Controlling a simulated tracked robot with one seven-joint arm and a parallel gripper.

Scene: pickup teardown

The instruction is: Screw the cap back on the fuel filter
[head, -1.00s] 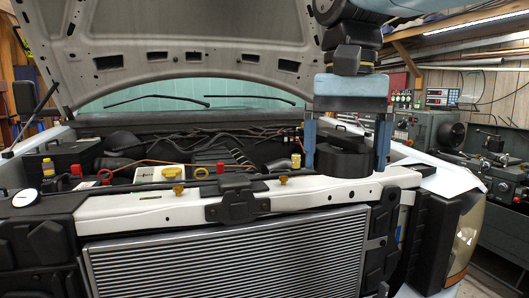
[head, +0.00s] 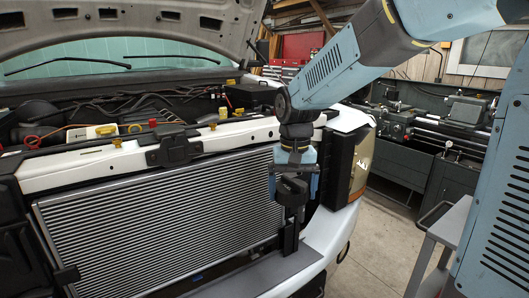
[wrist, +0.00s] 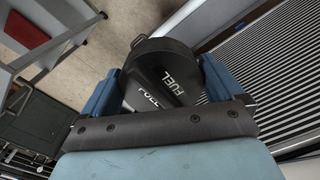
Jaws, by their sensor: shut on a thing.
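My gripper (head: 293,187) is shut on the black fuel filter cap (head: 291,192), with one blue finger on each side of it. It holds the cap in front of the right end of the radiator, below the white front crossbar. In the wrist view the round black cap (wrist: 152,62) carries white lettering that reads "FUEL" and sits between the blue fingers. I cannot make out the fuel filter body in either view now.
The radiator (head: 165,215) and white crossbar (head: 90,172) lie left of the gripper. A black bracket (head: 290,238) stands close below it. A grey cart (head: 447,228) is at right, with open concrete floor (head: 375,235) between it and the truck.

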